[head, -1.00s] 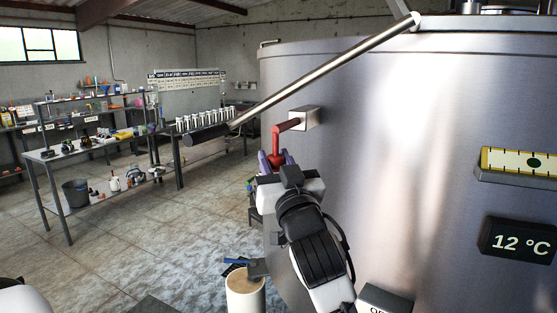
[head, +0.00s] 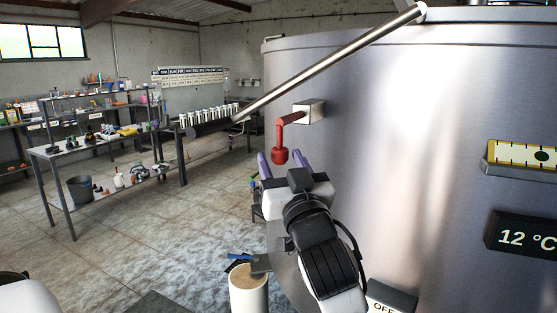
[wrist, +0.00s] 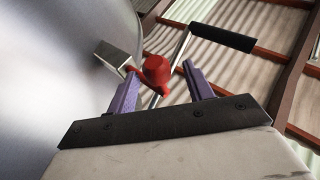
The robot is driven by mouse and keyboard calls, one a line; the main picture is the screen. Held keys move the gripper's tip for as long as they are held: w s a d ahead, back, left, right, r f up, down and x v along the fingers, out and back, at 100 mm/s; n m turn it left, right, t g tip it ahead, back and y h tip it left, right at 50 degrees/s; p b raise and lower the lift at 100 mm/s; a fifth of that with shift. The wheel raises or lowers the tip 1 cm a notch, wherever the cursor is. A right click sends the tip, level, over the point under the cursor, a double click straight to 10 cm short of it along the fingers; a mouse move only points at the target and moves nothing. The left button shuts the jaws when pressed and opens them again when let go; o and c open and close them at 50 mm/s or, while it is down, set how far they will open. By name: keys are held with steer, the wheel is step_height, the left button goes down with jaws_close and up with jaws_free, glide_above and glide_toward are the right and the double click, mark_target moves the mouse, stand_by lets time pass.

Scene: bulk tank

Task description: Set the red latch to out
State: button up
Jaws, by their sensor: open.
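The red latch (head: 281,137) is a red arm and knob on a small metal box (head: 309,111) on the side of the steel tank (head: 400,150). Its knob hangs downward in the head view. My gripper (head: 279,167) is open just below the knob, with its two purple fingers apart. In the wrist view the red latch (wrist: 157,70) shows beyond and between the open fingers of my gripper (wrist: 163,92). The knob looks clear of both fingers, and nothing is held.
A long metal lever (head: 330,65) with a dark grip slants across above the latch. A display (head: 522,235) reading 12 °C and a gauge (head: 522,157) are on the tank at right. A pale post (head: 249,290) stands below. Cluttered benches (head: 100,145) are at far left.

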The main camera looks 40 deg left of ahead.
steer(key=b+v, duration=0.9)
steer(key=v, duration=0.2)
steer(key=shift+f, duration=0.25)
steer(key=shift+s+d, duration=0.1)
steer(key=shift+r, duration=0.1)
